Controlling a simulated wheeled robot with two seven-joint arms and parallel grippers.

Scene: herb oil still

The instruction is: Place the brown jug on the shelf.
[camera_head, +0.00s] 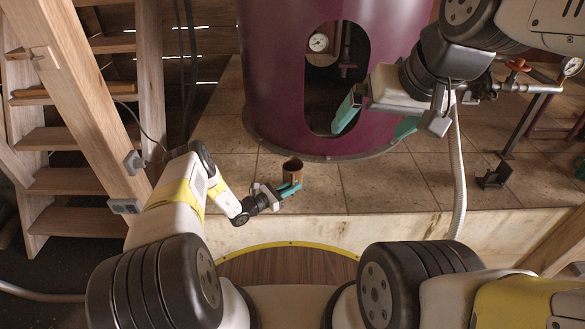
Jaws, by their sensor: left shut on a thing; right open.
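The brown jug (292,166) is a small, open-topped vessel, upright near the front edge of the tiled platform. My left gripper (287,188) is shut on the jug low on its near side. I cannot tell whether the jug's base touches the tiles. My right gripper (377,121) is open and empty, with its teal fingers spread in front of the purple still. No shelf stands out clearly; wooden boards like steps or shelves (65,181) rise at the left.
The large purple still (272,75) with a dark opening stands behind the jug. The tiled platform (385,190) is mostly clear. A small black bracket (493,176) lies at the right. A pale hose (459,180) hangs right of centre. A wooden post (85,95) rises at the left.

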